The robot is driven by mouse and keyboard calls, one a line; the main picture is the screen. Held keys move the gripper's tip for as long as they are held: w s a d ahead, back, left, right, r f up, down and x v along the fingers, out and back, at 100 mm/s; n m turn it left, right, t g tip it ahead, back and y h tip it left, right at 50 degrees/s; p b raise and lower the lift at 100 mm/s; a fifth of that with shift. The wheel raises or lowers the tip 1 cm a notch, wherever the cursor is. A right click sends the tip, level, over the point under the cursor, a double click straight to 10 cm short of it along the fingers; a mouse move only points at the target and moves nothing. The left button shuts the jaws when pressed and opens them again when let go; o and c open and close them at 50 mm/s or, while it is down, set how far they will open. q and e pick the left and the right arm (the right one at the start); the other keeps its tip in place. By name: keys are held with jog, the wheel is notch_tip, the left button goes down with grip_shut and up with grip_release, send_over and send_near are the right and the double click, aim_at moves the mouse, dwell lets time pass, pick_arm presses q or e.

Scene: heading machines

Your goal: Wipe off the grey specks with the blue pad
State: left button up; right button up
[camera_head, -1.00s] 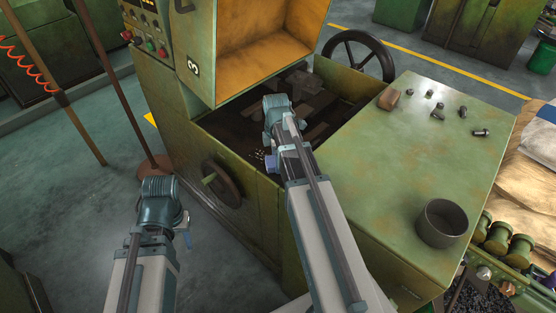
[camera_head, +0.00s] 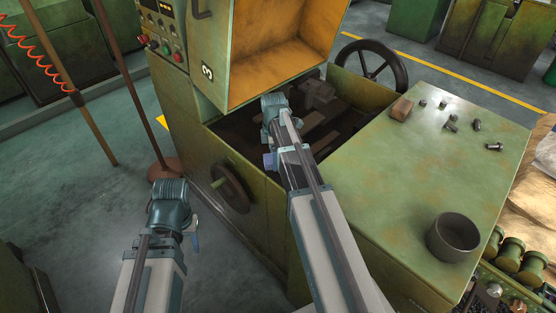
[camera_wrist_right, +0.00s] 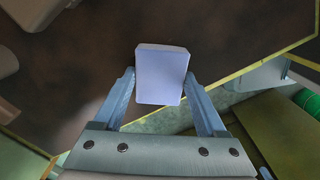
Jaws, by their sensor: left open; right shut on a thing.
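The blue pad (camera_wrist_right: 162,75) is between the two fingers of my right gripper (camera_wrist_right: 160,98) in the right wrist view. My right gripper is shut on it, over the dark floor of the machine's open well (camera_head: 232,132). In the head view the pad (camera_head: 269,161) shows only as a small bluish patch beside my right arm, which hides part of the well. I cannot make out any grey specks in the well in either current view. I cannot tell whether the pad touches the floor. My left gripper (camera_head: 195,232) hangs empty and open in front of the machine, low at left.
The green machine top (camera_head: 440,150) at right carries a brown block (camera_head: 401,109), several bolts and a dark cup (camera_head: 453,237). A handwheel (camera_head: 229,188) sticks out in front. The orange-lined housing (camera_head: 280,65) stands behind the well. A pole on a round foot (camera_head: 165,170) stands at left.

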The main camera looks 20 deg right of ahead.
jog(key=shift+w+a, duration=0.35)
jog(key=shift+w, duration=0.5)
jog(key=shift+w+a, duration=0.3)
jog(key=shift+w, duration=0.6)
jog(key=shift+w+a, duration=0.35)
jog(key=shift+w, duration=0.5)
notch_tip(320, 180, up, 6)
jog(key=p, duration=0.6)
jog(key=shift+s+d, duration=0.1)
notch_tip(320, 180, up, 3)
jog(key=p, duration=0.3)
jog(key=shift+s, duration=0.1)
